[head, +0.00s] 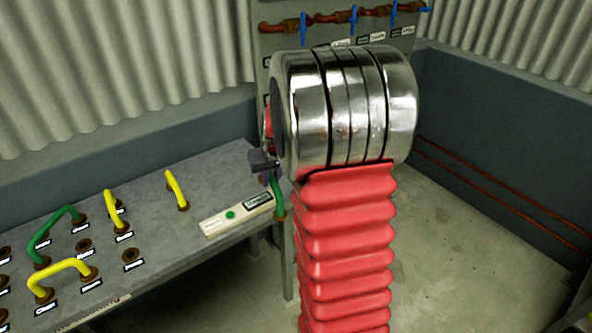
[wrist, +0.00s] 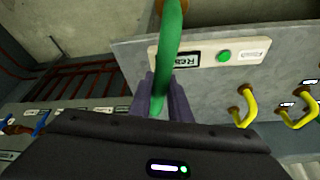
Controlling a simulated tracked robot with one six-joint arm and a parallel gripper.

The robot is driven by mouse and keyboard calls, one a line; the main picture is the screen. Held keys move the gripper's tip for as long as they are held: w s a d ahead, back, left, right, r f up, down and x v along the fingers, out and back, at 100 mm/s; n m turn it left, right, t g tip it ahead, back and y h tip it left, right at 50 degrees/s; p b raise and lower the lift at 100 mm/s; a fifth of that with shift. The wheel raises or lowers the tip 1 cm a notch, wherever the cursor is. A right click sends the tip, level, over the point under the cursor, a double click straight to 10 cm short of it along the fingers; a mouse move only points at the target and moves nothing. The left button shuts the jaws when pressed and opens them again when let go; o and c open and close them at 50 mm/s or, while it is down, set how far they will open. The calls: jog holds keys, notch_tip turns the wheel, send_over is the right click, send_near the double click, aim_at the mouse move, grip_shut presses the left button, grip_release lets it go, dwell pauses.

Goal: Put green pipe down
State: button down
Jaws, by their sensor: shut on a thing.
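The green pipe (head: 278,192) hangs from my gripper (head: 264,161) beside the right end of the grey bench, with a brass end at its bottom. In the wrist view the green pipe (wrist: 170,55) runs up from between the fingers of my gripper (wrist: 160,100), which is shut on it. Its top reaches the upper edge of that view, and its other end is hidden. A second green pipe (head: 52,233) is fitted on the bench at the left.
The grey bench (head: 165,230) carries several yellow pipes (head: 177,190), brass sockets (head: 131,255) with labels, and a white panel (head: 238,213) with a green button. A board with brass valves (head: 285,26) stands behind. Clear floor (head: 450,240) lies at right.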

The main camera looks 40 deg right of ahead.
jog(key=shift+n+y, duration=0.3)
jog(key=shift+n, duration=0.6)
jog(key=w+a, duration=0.1)
jog(key=a, duration=0.4)
jog(key=w+a+f, duration=0.1)
jog(key=a, duration=0.4)
jog(key=w+a, duration=0.2)
jog(key=a, duration=0.3)
jog(key=shift+w+f, duration=0.1)
jog(key=shift+f, duration=0.25)
jog(key=a+n, duration=0.2)
jog(key=a, duration=1.1)
jog(key=shift+w+f+n+y, duration=0.25)
jog(key=shift+f+n+y, duration=0.05)
jog(key=shift+f+y, duration=0.1)
